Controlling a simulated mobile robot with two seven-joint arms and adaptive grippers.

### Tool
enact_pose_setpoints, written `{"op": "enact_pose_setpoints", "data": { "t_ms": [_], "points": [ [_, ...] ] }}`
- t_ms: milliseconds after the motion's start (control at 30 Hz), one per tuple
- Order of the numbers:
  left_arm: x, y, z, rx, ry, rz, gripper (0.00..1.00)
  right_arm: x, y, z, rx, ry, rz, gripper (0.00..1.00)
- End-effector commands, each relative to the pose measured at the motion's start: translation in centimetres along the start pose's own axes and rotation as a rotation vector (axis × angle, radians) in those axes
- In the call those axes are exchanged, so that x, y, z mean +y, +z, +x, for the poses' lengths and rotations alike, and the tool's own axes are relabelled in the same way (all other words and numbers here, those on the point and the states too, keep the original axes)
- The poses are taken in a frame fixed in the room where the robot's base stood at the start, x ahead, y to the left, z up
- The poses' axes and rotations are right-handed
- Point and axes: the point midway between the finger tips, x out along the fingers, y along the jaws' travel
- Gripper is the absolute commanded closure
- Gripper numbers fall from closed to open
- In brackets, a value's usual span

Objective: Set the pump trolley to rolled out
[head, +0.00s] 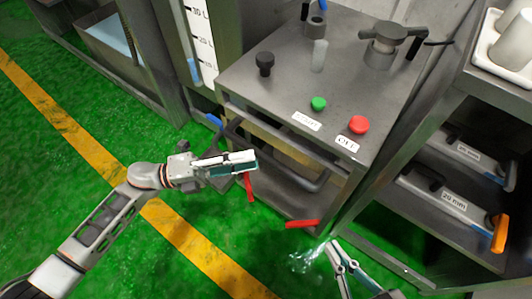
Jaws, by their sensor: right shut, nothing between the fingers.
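What appears to be the pump trolley is a low grey unit with a dark bar handle (312,184), in the bay under the steel control cabinet. Its extent is partly hidden, so I cannot tell exactly how far it stands out. Two red levers show at its front, one on the left (250,187) and one on the right (302,223). My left gripper (254,160) is in front of the handle's left part and overlaps it in the picture; contact and finger opening are unclear. My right gripper (332,243) is shut and empty, low at the right, below the right red lever.
The cabinet top (290,75) carries a green button (318,103), a red button (358,124) and a black knob (265,63). A shelf unit with labelled drawers (450,200) stands close on the right. Green floor (60,150) with a yellow line (75,135) is open on the left.

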Motion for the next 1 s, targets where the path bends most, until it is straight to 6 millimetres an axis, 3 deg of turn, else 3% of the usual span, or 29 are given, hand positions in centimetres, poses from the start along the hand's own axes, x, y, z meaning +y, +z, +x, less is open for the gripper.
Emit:
{"op": "enact_pose_setpoints", "data": {
  "t_ms": [300, 700, 833, 1000],
  "points": [
    [0.0, 0.0, 4.5, -0.001, -0.002, -0.001, 0.68, -0.1, 0.1, 0.0, -0.002, -0.001, 0.004, 1.0],
    [0.0, 0.0, 5.3, -0.002, 0.0, -0.003, 0.68, -0.1, 0.1, 0.0, -0.001, -0.002, 0.006, 1.0],
    [0.0, 0.0, 5.3, -0.002, 0.0, -0.003, 1.0, -0.1, 0.1, 0.0, -0.001, -0.002, 0.006, 1.0],
    [0.0, 0.0, 5.3, -0.002, -0.001, -0.003, 1.0, -0.1, 0.1, 0.0, -0.001, -0.002, 0.006, 1.0]
  ]
}}
